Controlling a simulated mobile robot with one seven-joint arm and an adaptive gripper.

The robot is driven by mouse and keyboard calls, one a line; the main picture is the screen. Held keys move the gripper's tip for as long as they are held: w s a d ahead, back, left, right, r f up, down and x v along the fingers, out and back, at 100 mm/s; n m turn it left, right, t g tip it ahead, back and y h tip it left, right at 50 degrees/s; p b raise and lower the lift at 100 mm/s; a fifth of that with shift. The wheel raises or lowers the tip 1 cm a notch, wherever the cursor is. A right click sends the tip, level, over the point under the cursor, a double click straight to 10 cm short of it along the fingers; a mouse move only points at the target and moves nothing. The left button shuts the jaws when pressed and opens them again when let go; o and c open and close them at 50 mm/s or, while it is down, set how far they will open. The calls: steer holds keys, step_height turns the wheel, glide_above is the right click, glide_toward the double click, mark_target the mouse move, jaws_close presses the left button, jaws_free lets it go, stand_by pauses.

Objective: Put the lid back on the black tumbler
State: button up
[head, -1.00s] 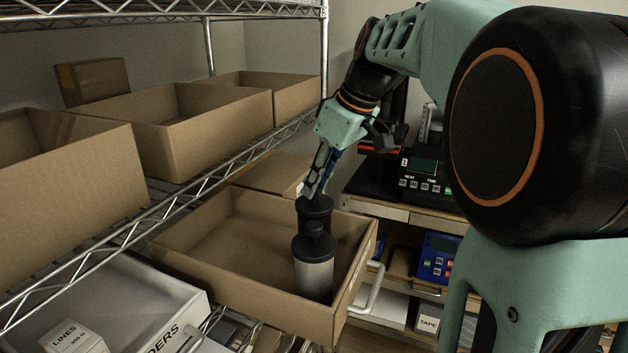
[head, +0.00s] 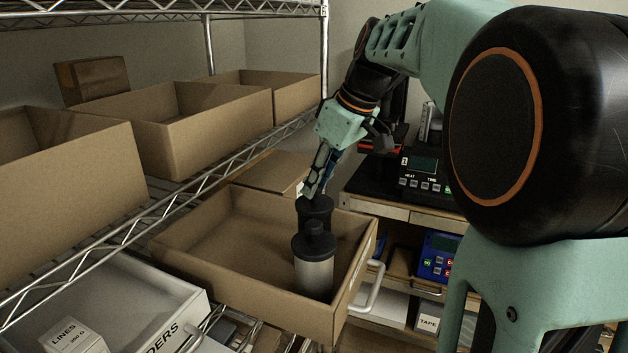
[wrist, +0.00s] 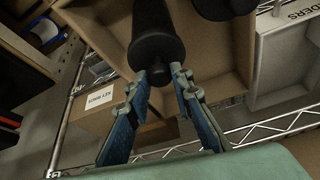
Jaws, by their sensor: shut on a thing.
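The black tumbler (head: 316,222) stands in the open cardboard box, behind a silver tumbler with a black lid (head: 314,272). My gripper (head: 309,192) is directly above the black tumbler, pointing down. In the wrist view its two fingers (wrist: 159,76) are shut on the knob of the black lid (wrist: 156,50). The lid is at the top of the black tumbler (wrist: 151,15) and looks in line with it. I cannot tell whether it is fully seated. The fingers hide part of the lid in the head view.
The cardboard box (head: 240,299) has free floor at its left. A wire shelf with more boxes (head: 200,125) stands at the left.

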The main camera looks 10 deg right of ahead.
steer(key=o, duration=1.5)
steer(key=shift+r+p, duration=2.9)
steer(key=shift+r, duration=0.65)
steer(key=shift+c, duration=0.5)
jaws_close()
